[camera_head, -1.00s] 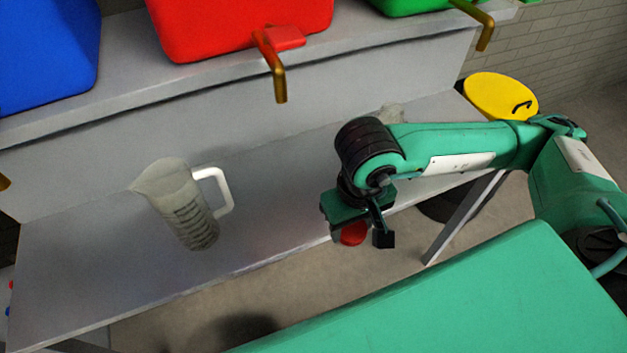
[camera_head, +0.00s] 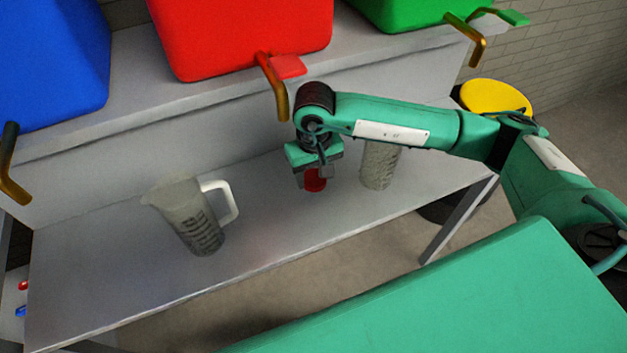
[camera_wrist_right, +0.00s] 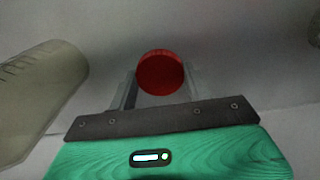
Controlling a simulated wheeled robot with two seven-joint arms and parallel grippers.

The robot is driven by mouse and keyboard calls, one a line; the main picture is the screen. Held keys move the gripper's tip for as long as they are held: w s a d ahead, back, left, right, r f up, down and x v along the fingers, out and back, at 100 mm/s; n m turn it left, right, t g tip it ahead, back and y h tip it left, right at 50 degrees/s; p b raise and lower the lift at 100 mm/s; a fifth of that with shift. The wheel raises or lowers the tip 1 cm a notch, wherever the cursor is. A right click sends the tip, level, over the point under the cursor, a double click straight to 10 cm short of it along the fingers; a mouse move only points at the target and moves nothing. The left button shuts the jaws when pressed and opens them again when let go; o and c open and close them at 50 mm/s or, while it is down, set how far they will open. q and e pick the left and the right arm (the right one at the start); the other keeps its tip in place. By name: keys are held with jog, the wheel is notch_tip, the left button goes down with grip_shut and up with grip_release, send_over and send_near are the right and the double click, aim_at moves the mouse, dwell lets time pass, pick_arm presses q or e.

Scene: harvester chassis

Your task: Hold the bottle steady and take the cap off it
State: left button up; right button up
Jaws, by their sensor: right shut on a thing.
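My right gripper (camera_head: 316,178) is shut on a round red cap (camera_head: 314,181), above the grey bench. In the right wrist view the cap (camera_wrist_right: 160,73) sits between the two fingers of the right gripper (camera_wrist_right: 160,85). No bottle shows under the cap. A clear, patterned container (camera_head: 380,167), perhaps the bottle, stands on the bench to the right of the gripper, its top hidden by my right arm. My left gripper is not in view.
A translucent measuring jug (camera_head: 196,215) with a white handle stands left of the gripper. Red (camera_head: 240,35), blue (camera_head: 50,65) and green (camera_head: 415,12) bins with brass-coloured taps are on the shelf behind. A yellow-lidded bin (camera_head: 495,97) is beyond the bench's right end.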

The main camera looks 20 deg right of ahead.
aim_at(314, 178)
notch_tip(314, 178, down, 4)
jog(key=shift+f+p, duration=0.1)
jog(key=shift+p, duration=0.6)
jog(key=shift+w+f, duration=0.15)
jog(key=shift+f, duration=0.1)
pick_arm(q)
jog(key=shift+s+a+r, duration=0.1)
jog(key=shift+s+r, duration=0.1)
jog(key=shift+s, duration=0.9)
pick_arm(e)
jog(key=shift+f, duration=0.1)
jog(key=shift+f, duration=0.1)
jog(key=o, duration=1.1)
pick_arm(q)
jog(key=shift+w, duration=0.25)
